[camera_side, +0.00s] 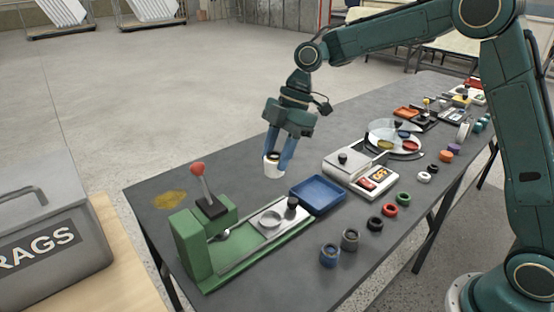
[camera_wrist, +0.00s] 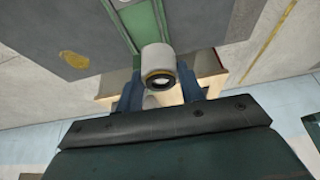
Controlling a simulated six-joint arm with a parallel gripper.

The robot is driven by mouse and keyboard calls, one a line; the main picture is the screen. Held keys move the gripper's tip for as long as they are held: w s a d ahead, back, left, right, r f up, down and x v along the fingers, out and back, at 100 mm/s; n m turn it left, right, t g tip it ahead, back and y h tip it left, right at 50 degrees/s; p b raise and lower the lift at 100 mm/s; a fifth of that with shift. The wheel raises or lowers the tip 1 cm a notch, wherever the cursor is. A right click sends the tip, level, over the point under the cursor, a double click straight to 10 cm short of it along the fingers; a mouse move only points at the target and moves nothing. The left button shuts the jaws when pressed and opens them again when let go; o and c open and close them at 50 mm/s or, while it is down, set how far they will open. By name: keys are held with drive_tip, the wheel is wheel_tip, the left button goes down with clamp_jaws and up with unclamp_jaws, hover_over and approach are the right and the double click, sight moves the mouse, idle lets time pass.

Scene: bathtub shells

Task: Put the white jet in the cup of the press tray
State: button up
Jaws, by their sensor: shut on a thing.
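My gripper (camera_side: 279,155) is shut on the white jet (camera_side: 273,168), a short white cylinder with a dark ring at one end. The jet hangs between the blue fingers above the table, apart from it. The wrist view shows the jet (camera_wrist: 158,62) between the fingers (camera_wrist: 160,85), its dark-ringed end towards the camera. The press tray (camera_side: 253,235) lies in the green press (camera_side: 192,248), to the left of and nearer the camera than my gripper. Its round cup (camera_side: 270,217) looks empty. A small dark knob (camera_side: 293,202) stands at the tray's right end.
A blue tray (camera_side: 318,194) lies right of the press. A red-knobbed lever (camera_side: 199,170) rises from the press. Several coloured rings, such as a red one (camera_side: 390,210), and a silver box (camera_side: 350,163) stand further right. The table's left back area is clear apart from a yellow stain (camera_side: 171,199).

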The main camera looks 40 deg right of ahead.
drive_tip(key=shift+w+d, duration=0.45)
drive_tip(key=shift+w, duration=0.4)
drive_tip(key=shift+w+d, duration=0.4)
drive_tip(key=shift+w, duration=0.4)
drive_tip(key=shift+w+d, duration=0.45)
drive_tip(key=shift+w, duration=0.4)
drive_tip(key=shift+f, duration=0.15)
approach(266, 224)
drive_tip(key=shift+a, duration=0.95)
drive_tip(key=shift+f, duration=1.9)
drive_tip(key=shift+f, duration=0.15)
drive_tip(key=o, duration=1)
drive_tip(key=shift+c, duration=0.2)
